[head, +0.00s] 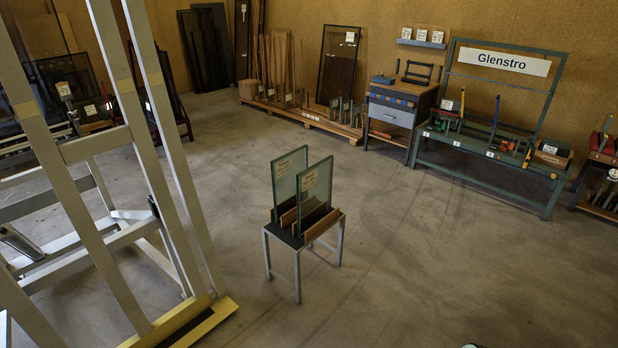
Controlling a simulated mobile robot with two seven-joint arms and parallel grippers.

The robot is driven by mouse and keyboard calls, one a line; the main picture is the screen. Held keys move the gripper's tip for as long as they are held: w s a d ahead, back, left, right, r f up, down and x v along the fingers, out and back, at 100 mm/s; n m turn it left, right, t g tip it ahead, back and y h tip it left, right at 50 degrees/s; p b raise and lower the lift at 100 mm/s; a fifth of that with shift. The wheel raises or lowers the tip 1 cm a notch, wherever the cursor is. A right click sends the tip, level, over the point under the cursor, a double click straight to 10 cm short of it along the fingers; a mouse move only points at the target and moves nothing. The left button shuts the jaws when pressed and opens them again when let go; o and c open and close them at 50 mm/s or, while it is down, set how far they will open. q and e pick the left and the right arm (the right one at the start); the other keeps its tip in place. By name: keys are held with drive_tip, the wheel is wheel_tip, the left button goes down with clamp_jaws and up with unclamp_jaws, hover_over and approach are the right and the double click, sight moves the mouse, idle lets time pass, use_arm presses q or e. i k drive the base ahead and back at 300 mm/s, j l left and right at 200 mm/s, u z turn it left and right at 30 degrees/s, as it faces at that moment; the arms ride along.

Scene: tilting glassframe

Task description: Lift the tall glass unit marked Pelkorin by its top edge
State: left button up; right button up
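Two upright glass units (316,188) stand side by side in a slotted rack on a small grey metal stand (298,272) in the middle of the floor. The left glass unit (285,182) is partly hidden behind the right one. Each has a pale label near its top edge, but the writing is too small to read, so I cannot tell which is marked Pelkorin. Their top edges are free, with nothing touching them. Neither of my grippers can be made out in the head view.
A large pale tilting frame (82,151) with a yellow-and-black foot fills the left. At the back are a timber rack (300,116), a drawer cabinet (391,117) and a green bench under a "Glenstro" sign (503,62). The floor around the stand is clear.

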sight(285, 168)
drive_tip(key=z, duration=0.45)
drive_tip(key=i+z, duration=0.2)
drive_tip(key=i, duration=0.5)
drive_tip(key=i+j+z, duration=0.2)
drive_tip(key=i, duration=0.5)
drive_tip(key=i+l+z, duration=0.1)
drive_tip(key=i+z, duration=0.2)
drive_tip(key=i, duration=0.5)
drive_tip(key=i+j+z, duration=0.1)
drive_tip(key=i+z, duration=0.2)
drive_tip(key=i, duration=0.45)
drive_tip(key=i+u, duration=0.15)
drive_tip(key=i, duration=0.65)
drive_tip(key=i+l+u, duration=0.15)
drive_tip(key=i, duration=0.7)
drive_tip(key=i+j+u, duration=0.1)
drive_tip(key=i+u, duration=0.2)
drive_tip(key=u, duration=0.15)
drive_tip(key=i+u, duration=0.35)
drive_tip(key=u, duration=0.15)
drive_tip(key=i+l+u, duration=0.2)
drive_tip(key=u, duration=0.25)
drive_tip(key=i+j+u, duration=0.1)
drive_tip(key=u, duration=0.3)
drive_tip(key=i+u, duration=0.6)
drive_tip(key=u, duration=0.2)
drive_tip(key=i+l+u, duration=0.1)
drive_tip(key=u, duration=0.25)
drive_tip(key=i+l, duration=0.05)
drive_tip(key=i, duration=0.05)
